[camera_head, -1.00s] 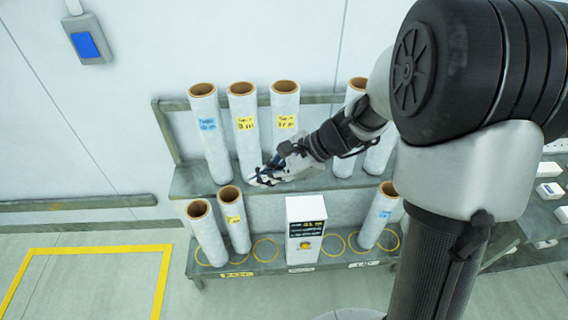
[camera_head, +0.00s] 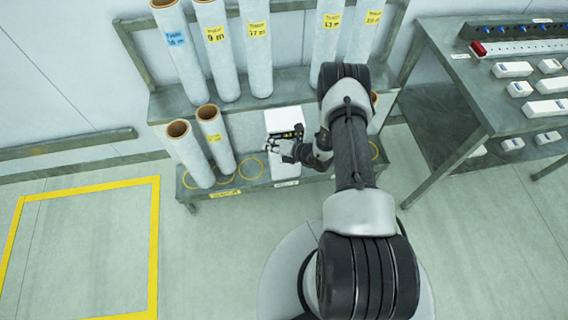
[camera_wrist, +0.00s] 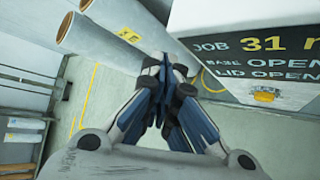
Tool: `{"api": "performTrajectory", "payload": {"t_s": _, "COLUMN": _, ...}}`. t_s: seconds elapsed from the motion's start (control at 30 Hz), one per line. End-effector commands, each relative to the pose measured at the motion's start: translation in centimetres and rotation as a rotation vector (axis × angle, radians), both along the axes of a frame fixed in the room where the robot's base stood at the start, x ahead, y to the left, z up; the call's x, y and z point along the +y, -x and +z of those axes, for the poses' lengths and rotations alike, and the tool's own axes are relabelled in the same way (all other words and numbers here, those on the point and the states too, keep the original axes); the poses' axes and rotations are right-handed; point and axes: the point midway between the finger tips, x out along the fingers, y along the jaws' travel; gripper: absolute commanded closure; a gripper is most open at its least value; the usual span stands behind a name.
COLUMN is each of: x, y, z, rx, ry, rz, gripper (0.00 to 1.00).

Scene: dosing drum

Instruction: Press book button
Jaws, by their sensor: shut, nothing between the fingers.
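A white box (camera_head: 284,120) with a dark display stands on the lower shelf of the rack. In the wrist view, the box's display (camera_wrist: 258,50) reads "JOB 31" and lines ending in "OPEN", partly cut off at the right. A small yellow button (camera_wrist: 264,95) sits below that text. In the head view my gripper and arm hide it. My gripper (camera_head: 270,147) is in front of the box, to its left side. In the wrist view my gripper's fingers (camera_wrist: 160,65) are together and empty, left of the yellow button. I cannot tell whether they touch the box.
Several labelled white rolls stand on the upper shelf (camera_head: 150,110). Two rolls (camera_head: 188,150) lean on the lower shelf left of the box. A table (camera_head: 470,90) with white boxes and a red-ended rail is at the right. The floor (camera_head: 85,250) at the left is clear inside a yellow outline.

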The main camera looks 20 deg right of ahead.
Motion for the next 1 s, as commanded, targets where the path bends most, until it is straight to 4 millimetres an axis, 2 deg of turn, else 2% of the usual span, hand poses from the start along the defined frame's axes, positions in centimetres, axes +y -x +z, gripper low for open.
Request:
{"api": "performTrajectory", "payload": {"t_s": 0.03, "x": -0.6, "y": 1.1, "z": -2.4, "rx": 0.035, "ry": -0.027, "rz": -0.059, "gripper": 1.00}}
{"api": "performTrajectory", "payload": {"t_s": 0.2, "x": -2.6, "y": 4.6, "z": -9.2, "rx": 0.133, "ry": -0.110, "rz": -0.267, "gripper": 1.00}}
{"api": "performTrajectory", "payload": {"t_s": 0.3, "x": -3.4, "y": 6.9, "z": -12.6, "rx": 0.183, "ry": -0.152, "rz": -0.379, "gripper": 1.00}}
{"api": "performTrajectory", "payload": {"t_s": 0.43, "x": -4.2, "y": 9.5, "z": -15.9, "rx": 0.230, "ry": -0.188, "rz": -0.489, "gripper": 1.00}}
{"api": "performTrajectory", "payload": {"t_s": 0.63, "x": -4.7, "y": 11.4, "z": -18.1, "rx": 0.262, "ry": -0.213, "rz": -0.570, "gripper": 1.00}}
{"api": "performTrajectory", "payload": {"t_s": 1.0, "x": -4.7, "y": 11.6, "z": -18.3, "rx": 0.266, "ry": -0.215, "rz": -0.578, "gripper": 1.00}}
